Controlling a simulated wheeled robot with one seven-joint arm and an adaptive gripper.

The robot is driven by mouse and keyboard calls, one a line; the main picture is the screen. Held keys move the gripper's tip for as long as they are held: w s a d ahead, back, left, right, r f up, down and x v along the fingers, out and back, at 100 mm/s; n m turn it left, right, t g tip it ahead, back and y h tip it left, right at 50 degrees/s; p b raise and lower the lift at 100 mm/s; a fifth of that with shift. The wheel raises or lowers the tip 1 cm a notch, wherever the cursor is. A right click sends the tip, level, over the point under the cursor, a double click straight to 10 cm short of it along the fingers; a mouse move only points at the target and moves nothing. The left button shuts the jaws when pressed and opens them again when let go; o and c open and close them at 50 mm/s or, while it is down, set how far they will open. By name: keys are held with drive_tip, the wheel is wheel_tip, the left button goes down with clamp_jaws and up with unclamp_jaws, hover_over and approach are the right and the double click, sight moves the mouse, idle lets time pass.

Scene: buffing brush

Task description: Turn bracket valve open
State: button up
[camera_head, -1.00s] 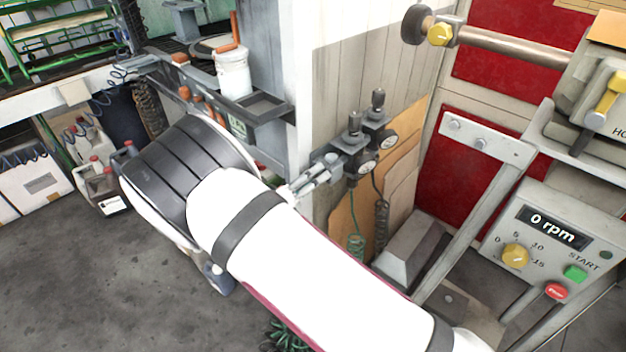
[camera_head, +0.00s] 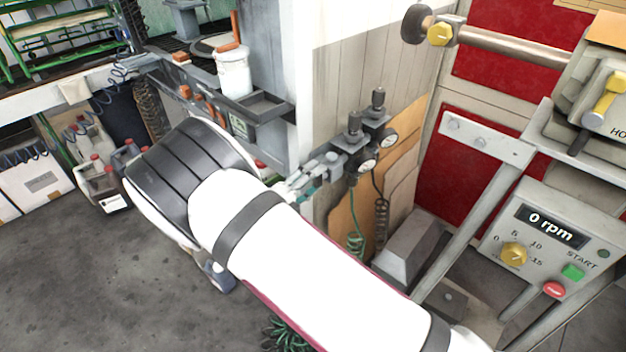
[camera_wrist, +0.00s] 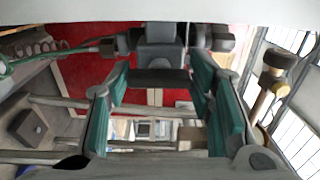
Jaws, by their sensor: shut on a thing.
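The bracket valve (camera_head: 336,160) is a small grey fitting at the left end of the air-regulator bracket on the wall corner. In the wrist view, the dark valve block (camera_wrist: 160,82) sits between my fingertips. My gripper (camera_head: 312,180) reaches it from the left, with a teal finger pad showing. In the wrist view, my gripper (camera_wrist: 160,72) has one teal-lined finger on each side and is shut on the valve. My own arm and fingers hide part of the valve, and its exact handle angle cannot be told.
Two regulators with round gauges (camera_head: 388,139) stand right beside the valve, with coiled hoses (camera_head: 381,225) hanging below. A grey shelf tray (camera_head: 262,107) and white bucket (camera_head: 233,72) are behind on the left. The machine's control panel (camera_head: 545,240) is at right.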

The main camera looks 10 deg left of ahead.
drive_tip(key=shift+a, duration=0.1)
drive_tip(key=o, duration=0.9)
drive_tip(key=v, duration=1.2)
